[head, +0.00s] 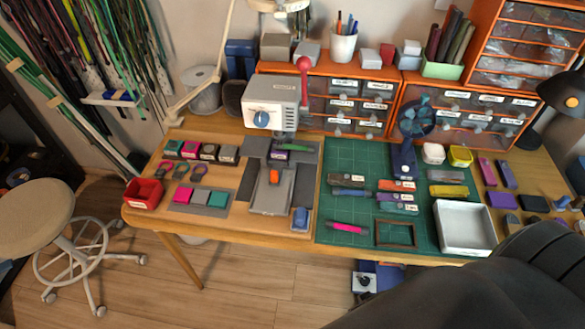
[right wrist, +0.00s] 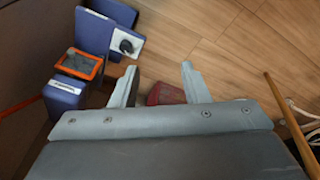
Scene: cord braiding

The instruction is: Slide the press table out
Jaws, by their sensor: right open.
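The press (head: 276,104) is a pale grey box with a blue dial and a red-knobbed lever (head: 304,68). It stands at the back of the bench, left of centre in the head view. Its grey table plate (head: 268,198) lies below and in front of it, with a small orange piece on top. A purple block (head: 281,154) and a green piece lie under the press head. My right gripper (right wrist: 158,85) is open and empty in the right wrist view, over the floor and away from the press. My left gripper is not in view.
The green mat (head: 343,212) on the right holds tools and a white tray (head: 464,240). Blue boxes (right wrist: 70,93) stand on the floor.

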